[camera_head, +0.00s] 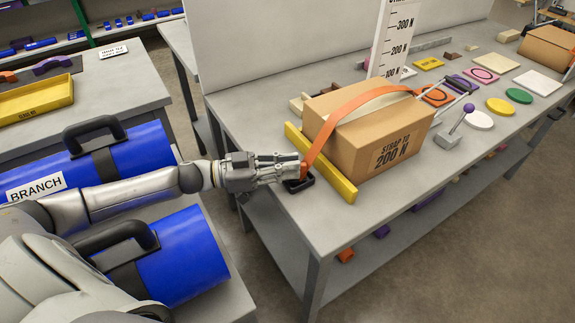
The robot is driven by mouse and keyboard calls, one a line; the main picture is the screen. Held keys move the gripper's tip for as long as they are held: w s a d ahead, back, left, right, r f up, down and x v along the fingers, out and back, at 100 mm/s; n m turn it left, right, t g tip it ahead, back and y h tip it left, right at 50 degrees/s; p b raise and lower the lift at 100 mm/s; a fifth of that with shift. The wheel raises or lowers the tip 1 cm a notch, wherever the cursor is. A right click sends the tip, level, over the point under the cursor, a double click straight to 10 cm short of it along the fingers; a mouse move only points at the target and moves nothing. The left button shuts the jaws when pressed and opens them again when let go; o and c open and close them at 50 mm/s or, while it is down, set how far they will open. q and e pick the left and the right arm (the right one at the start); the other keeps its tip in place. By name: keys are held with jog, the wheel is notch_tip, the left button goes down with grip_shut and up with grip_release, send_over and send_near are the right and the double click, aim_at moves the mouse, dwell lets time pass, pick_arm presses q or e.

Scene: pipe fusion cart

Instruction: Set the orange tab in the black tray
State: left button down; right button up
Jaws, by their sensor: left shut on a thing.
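The orange tab (304,170) is at the lower left end of an orange strap (345,103) that arches over a cardboard box (378,132) marked "STRAP TO 200 N". The black tray (299,185) is small and sits near the left edge of the table, left of the yellow bar. My left gripper (296,170) is shut on the orange tab, just above the tray. Its fingers partly cover the tab and the tray, so I cannot tell whether the tab touches the tray. My right gripper is out of view.
A yellow bar (322,165) lies along the box's left side. A white force scale (391,42) stands behind the box. A grey lever with a purple knob (454,127) and coloured discs are on the right. Blue pipes (85,160) lie at left.

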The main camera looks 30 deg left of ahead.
pick_arm(q)
jog(key=shift+f, duration=0.1)
jog(key=c, duration=1.5)
grip_release()
jog(key=shift+a+r, duration=0.1)
jog(key=shift+r, duration=0.1)
jog(key=v, duration=1.1)
jog(key=shift+s+a+p, duration=0.3)
jog(key=shift+p, duration=0.05)
